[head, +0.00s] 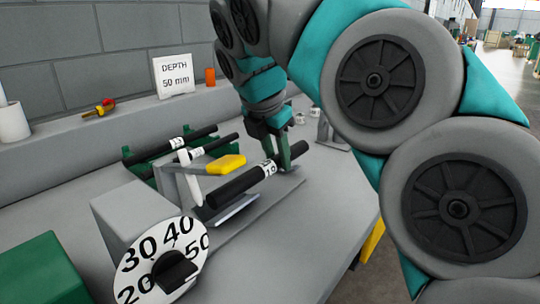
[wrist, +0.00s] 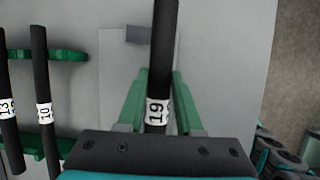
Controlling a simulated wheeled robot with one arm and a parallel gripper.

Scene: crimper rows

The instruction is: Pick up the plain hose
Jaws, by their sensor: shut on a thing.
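My gripper (head: 284,166) is shut on a black hose (head: 240,183) with a white band reading 19. The same hose runs up between the green fingers in the wrist view (wrist: 163,50), its band close to the palm. In the head view it lies slantwise beside the crimper, its near end by a pale upright part. I cannot tell whether it touches anything below. Two more black hoses lie on a green rack: one (wrist: 45,88) banded 10, another (wrist: 9,110) with a band ending in 3. All three show bands; I cannot tell which is plain.
A grey crimper (head: 125,212) with a yellow handle (head: 225,164) and a numbered dial (head: 140,255) stands in front of the green rack (head: 130,160). A sign (head: 174,75) reads DEPTH 50 mm. A screwdriver (head: 100,108) and orange cup (head: 210,76) sit on the ledge. A green box (head: 45,270) is front left.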

